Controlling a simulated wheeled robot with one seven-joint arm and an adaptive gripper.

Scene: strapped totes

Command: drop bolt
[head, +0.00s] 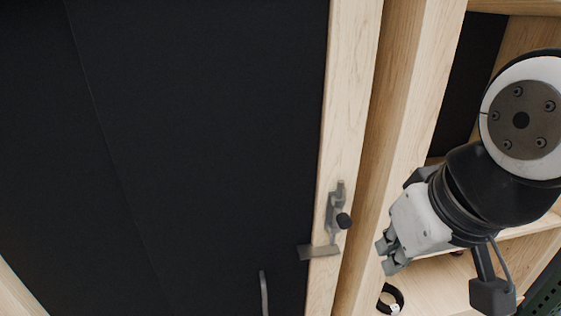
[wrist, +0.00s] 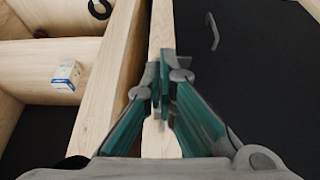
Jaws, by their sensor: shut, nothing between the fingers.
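The drop bolt (head: 334,212) is a grey metal fitting with a black knob (head: 344,220), mounted upright on the pale wooden edge of a black-panelled door (head: 200,130). A flat grey metal plate (head: 318,252) sits just below it. My gripper (head: 384,257) is to the right of the bolt and a little lower, apart from the knob in the head view. In the wrist view my gripper (wrist: 160,82) has its fingers together with nothing between them, in front of the pale wooden edge. The fingers cover much of that edge there, and I cannot make out the bolt clearly.
A curved grey handle (head: 264,293) is on the black door; it also shows in the wrist view (wrist: 213,32). To the right are open wooden shelves with a black coil (head: 391,298). A small white-and-blue box (wrist: 67,75) shows in the wrist view. A wooden post (head: 405,110) stands beside the door.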

